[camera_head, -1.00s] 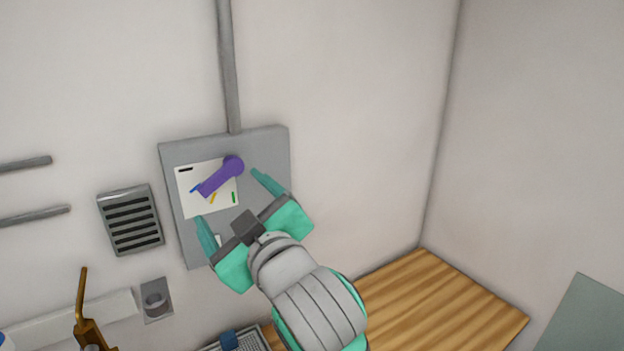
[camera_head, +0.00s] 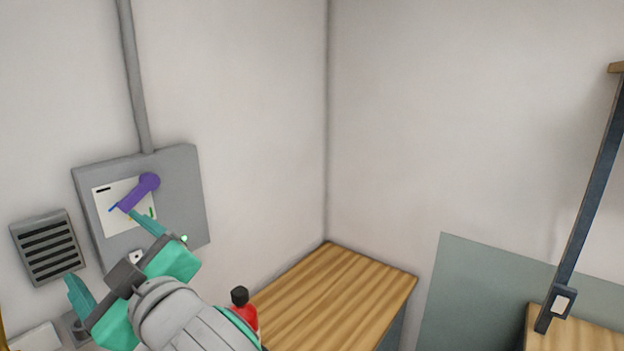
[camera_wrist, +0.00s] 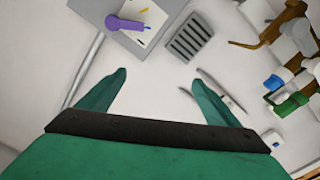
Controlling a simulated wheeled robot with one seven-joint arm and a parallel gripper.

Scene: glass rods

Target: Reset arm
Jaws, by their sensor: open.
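My gripper (camera_head: 110,252) is at the lower left in the head view, its two teal fingers spread wide with nothing between them. It is raised in front of the wall, beside a grey wall panel (camera_head: 185,205) with a purple lever (camera_head: 140,190) and a white sheet (camera_head: 108,222). One fingertip overlaps the sheet's lower edge in the picture; I cannot tell whether it touches. In the wrist view the open fingers (camera_wrist: 157,77) point toward the bare wall, and the purple lever (camera_wrist: 122,25) and panel show above them, apart from the fingers.
A slotted vent (camera_head: 47,248) is on the wall left of the panel. A red bottle with a black cap (camera_head: 243,312) stands near my arm. A wooden counter (camera_head: 335,290) fills the corner. In the wrist view, several bottles and containers (camera_wrist: 300,90) crowd the right side.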

